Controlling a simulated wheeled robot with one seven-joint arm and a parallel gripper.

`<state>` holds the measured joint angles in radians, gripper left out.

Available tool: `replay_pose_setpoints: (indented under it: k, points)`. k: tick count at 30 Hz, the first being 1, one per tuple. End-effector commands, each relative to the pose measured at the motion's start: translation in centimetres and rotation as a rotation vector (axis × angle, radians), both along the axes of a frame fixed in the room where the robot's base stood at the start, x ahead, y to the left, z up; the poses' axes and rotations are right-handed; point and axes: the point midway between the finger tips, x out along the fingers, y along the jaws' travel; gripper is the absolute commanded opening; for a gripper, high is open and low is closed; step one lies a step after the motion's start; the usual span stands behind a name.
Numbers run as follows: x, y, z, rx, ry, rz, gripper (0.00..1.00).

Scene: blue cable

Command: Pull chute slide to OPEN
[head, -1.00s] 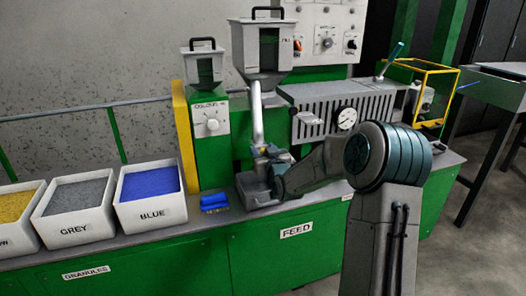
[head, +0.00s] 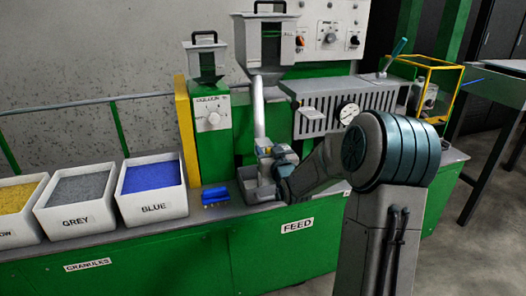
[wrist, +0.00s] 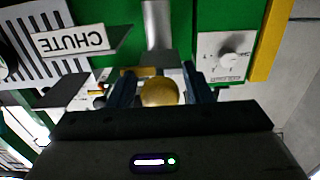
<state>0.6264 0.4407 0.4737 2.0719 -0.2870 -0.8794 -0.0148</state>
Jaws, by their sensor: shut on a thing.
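My gripper (wrist: 162,92) is shut on a round brass-yellow knob (wrist: 160,92), with a dark finger on each side of it. The knob sits in front of the grey chute pipe (wrist: 157,25), close to a plate marked CHUTE (wrist: 70,40), which appears upside down. In the head view my gripper (head: 275,158) is at the lower end of the pipe (head: 260,117), below the hopper (head: 264,48) and above a grey tray (head: 262,190). My gripper hides the knob in the head view. No OPEN mark is readable, so the slide's position cannot be told.
A blue scoop (head: 215,196) lies left of the tray on the bench. Bins of yellow, grey and blue granules (head: 150,190) stand further left. A slotted grey housing with a gauge (head: 348,113) is right of the pipe. A yellow frame (head: 433,88) stands further right.

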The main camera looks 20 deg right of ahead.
Motion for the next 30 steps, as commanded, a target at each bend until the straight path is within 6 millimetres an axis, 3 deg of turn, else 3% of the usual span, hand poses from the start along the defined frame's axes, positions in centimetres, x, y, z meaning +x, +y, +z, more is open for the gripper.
replay_pose_setpoints:
  k: [2, 3, 12, 17, 30]
  points:
    - [-0.2, 0.0, -0.3, 0.0, 0.008, 0.001, 0.04]
    - [-0.2, 0.0, -0.3, 0.0, 0.008, 0.001, 0.52]
    - [-0.2, 0.2, -0.2, 0.001, 0.006, 0.003, 0.52]
    - [-1.3, 0.2, -0.1, -0.001, 0.006, 0.003, 0.52]
    - [-10.0, -0.3, -0.1, -0.002, 0.007, 0.0, 0.52]
